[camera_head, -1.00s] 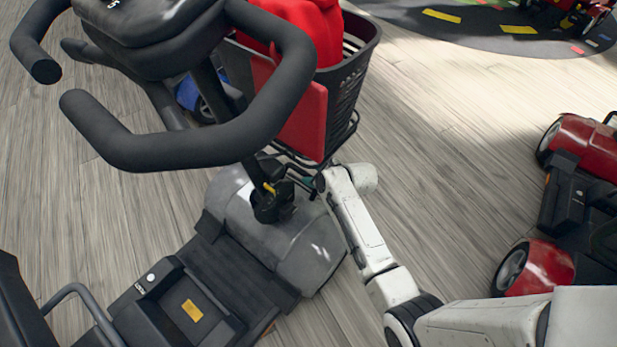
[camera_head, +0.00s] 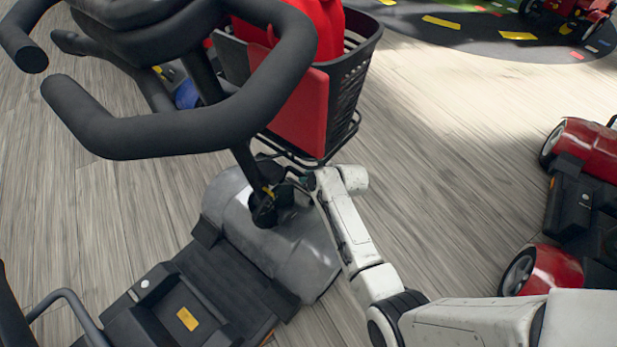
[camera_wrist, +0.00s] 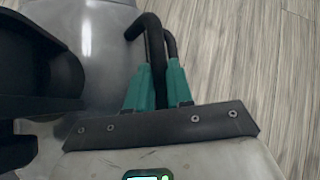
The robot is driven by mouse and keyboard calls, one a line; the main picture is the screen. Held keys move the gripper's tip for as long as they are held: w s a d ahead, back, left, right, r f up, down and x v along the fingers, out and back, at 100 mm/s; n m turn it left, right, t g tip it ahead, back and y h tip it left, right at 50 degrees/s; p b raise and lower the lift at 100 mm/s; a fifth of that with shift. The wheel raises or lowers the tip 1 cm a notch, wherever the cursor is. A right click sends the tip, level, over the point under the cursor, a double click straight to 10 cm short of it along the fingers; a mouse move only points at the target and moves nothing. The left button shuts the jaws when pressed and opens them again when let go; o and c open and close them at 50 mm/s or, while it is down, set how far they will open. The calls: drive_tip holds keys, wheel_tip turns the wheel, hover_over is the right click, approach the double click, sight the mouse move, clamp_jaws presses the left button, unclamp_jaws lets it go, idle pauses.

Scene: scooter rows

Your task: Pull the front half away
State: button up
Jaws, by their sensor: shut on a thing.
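The grey scooter's front half has a shiny grey cover (camera_head: 285,245), a black tiller with a looped handlebar (camera_head: 150,130), and a basket (camera_head: 350,85). Its black rear deck (camera_head: 180,300) lies at the lower left, close against the cover; I cannot tell whether there is a gap. My gripper (camera_head: 308,182) is at the front of the cover, just below the basket, largely hidden by my white wrist. In the wrist view its teal fingers (camera_wrist: 160,75) are shut on a black bent bar (camera_wrist: 153,40) beside the grey cover (camera_wrist: 90,30).
A red item (camera_head: 320,30) sits in the basket. A red scooter (camera_head: 545,268) stands at the right edge, with bare wood floor (camera_head: 450,200) between it and the grey scooter. A dark play mat (camera_head: 480,35) lies at the back right.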

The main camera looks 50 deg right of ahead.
clamp_jaws()
drive_tip(key=shift+a+r+p, duration=0.2)
drive_tip(key=shift+a+p, duration=0.1)
drive_tip(key=shift+p, duration=0.65)
drive_tip(key=shift+a+f+p, duration=0.15)
drive_tip(key=shift+a+p, duration=0.35)
drive_tip(key=shift+p, duration=0.05)
drive_tip(key=o, duration=0.6)
unclamp_jaws()
drive_tip(key=shift+d, duration=0.1)
drive_tip(key=shift+c, duration=0.2)
